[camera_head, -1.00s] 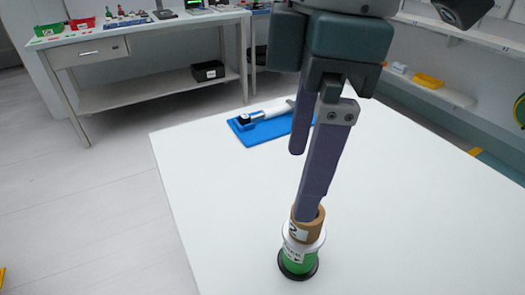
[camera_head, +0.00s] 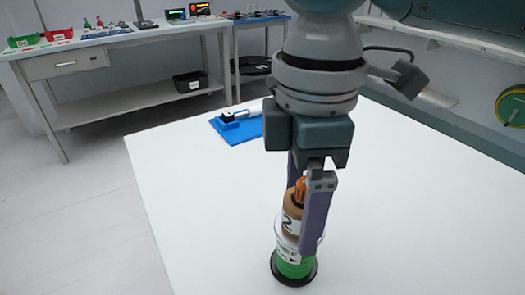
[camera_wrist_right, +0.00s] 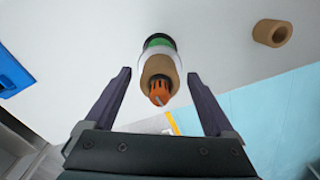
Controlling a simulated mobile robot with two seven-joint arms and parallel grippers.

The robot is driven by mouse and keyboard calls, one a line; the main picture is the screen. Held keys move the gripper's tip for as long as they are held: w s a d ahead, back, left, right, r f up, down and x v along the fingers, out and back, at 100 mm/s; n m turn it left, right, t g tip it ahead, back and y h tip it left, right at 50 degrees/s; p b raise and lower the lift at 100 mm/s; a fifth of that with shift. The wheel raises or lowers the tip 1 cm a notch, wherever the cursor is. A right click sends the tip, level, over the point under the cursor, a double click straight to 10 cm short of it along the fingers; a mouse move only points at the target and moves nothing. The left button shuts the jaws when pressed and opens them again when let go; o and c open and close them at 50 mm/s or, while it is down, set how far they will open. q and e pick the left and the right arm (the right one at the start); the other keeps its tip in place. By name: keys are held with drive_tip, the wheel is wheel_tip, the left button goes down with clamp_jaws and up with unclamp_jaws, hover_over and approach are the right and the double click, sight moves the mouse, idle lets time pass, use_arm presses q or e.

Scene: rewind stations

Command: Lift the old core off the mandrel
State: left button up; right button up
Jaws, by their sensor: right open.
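The mandrel's orange tip (camera_head: 300,187) sticks out of the top. My right gripper (camera_wrist_right: 159,75) points down at it, open. In the right wrist view the core (camera_wrist_right: 158,66) lies between the two fingers, with a gap on each side. In the head view one finger passes in front of it and the other is partly hidden. My left gripper is not in view.
A second brown core (camera_wrist_right: 272,30) lies apart on the white table (camera_head: 420,220). A blue mat (camera_head: 222,128) with a white and black tool is at the table's far left corner. A bench (camera_head: 110,50) stands behind. Most of the tabletop is clear.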

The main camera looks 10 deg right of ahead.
drive_tip(key=shift+f, duration=0.2)
drive_tip(key=c, duration=1.4)
drive_tip(key=shift+r, duration=0.15)
